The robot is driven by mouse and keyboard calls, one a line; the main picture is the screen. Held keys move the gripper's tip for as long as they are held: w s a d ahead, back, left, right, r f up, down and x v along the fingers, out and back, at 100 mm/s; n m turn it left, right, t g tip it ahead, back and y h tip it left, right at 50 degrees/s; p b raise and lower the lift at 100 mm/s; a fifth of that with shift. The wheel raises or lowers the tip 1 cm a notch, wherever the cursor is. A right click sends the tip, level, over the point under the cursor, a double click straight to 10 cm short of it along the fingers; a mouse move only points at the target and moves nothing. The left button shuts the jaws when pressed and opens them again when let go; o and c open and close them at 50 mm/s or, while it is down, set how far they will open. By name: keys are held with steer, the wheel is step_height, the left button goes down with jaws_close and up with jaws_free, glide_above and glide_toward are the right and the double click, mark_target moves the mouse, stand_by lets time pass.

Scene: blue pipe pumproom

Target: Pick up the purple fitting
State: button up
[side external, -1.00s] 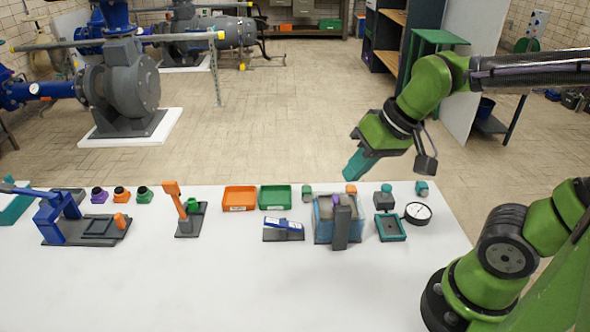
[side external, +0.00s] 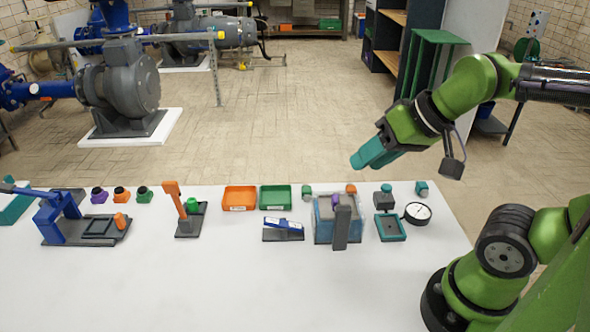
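A small purple piece (side external: 336,200) shows at the blue clear-sided box (side external: 322,232), partly hidden by the dark grey upright block (side external: 341,228) in front. I cannot tell its full shape or whether it rests on the bottom. Another purple piece (side external: 99,197) with a black round top stands at the left back of the table. My gripper (side external: 366,162) has teal fingers and hangs in the air, pointing down and left, apart from everything on the table. Its fingers overlap in this view, so the gap between them cannot be seen.
Small green (side external: 306,191) and orange (side external: 351,189) pieces stand behind the box. An orange tray (side external: 239,199) and a green tray (side external: 275,198) lie left. A teal-framed tray (side external: 391,228) and a round gauge (side external: 418,212) lie right. The white table's front (side external: 220,290) is clear.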

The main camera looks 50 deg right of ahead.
steer(key=o, duration=0.3)
steer(key=shift+f, duration=0.1)
steer(key=m+g+h, duration=0.2)
steer(key=m+g, duration=0.3)
steer(key=g, duration=0.2)
glide_above(338, 194)
steer(key=f, duration=0.7)
steer(key=s+f, duration=0.1)
steer(key=f, duration=0.2)
steer(key=shift+a+f, duration=0.2)
steer(key=shift+f, duration=0.2)
steer(key=shift+w+f, duration=0.2)
steer(key=shift+f, duration=1.35)
steer(key=shift+w+f, duration=0.15)
steer(key=shift+f, duration=1.4)
